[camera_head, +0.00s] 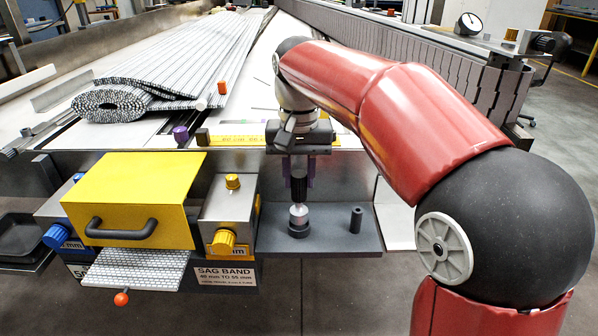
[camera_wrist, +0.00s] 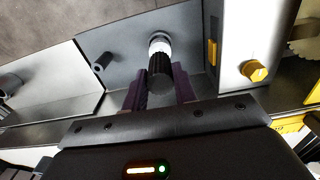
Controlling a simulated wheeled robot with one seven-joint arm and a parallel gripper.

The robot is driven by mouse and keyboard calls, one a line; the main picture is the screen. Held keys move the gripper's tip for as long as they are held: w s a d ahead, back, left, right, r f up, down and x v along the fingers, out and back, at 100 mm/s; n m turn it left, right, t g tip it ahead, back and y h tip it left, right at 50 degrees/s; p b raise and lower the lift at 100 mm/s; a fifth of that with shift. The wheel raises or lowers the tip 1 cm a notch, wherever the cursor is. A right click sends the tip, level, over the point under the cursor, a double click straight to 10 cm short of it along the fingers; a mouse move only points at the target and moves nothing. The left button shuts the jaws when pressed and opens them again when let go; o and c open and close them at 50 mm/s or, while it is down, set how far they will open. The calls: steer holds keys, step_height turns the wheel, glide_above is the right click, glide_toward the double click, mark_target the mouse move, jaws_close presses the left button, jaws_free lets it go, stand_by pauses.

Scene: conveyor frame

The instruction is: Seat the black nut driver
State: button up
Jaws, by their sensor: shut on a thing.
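The black nut driver (camera_wrist: 160,70) is upright between the purple fingers of my gripper (camera_wrist: 158,88), which is shut on its ribbed black handle. In the head view my gripper (camera_head: 299,186) points straight down over the grey shelf (camera_head: 330,238). Below the fingers a pale section of the driver (camera_head: 299,213) shows, right above a short black round holder (camera_head: 299,230) on the shelf. The pale section appears to meet the holder. I cannot tell how deep the lower end is.
A black post (camera_head: 356,220) stands on the shelf to the right. A metal block with a yellow knob (camera_head: 232,182) and a yellow box (camera_head: 135,195) with a black handle stand to the left. A grey slatted roll (camera_head: 110,103) lies behind.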

mark_target(299, 188)
steer(key=shift+f, duration=0.1)
stand_by(0.3)
steer(key=shift+f+b, duration=0.85)
steer(key=shift+f, duration=0.55)
steer(key=o, duration=1.1)
steer(key=shift+o, duration=0.2)
step_height(299, 188, up, 8)
steer(key=shift+f+p, duration=0.25)
steer(key=shift+p, duration=0.75)
steer(key=shift+r, duration=0.15)
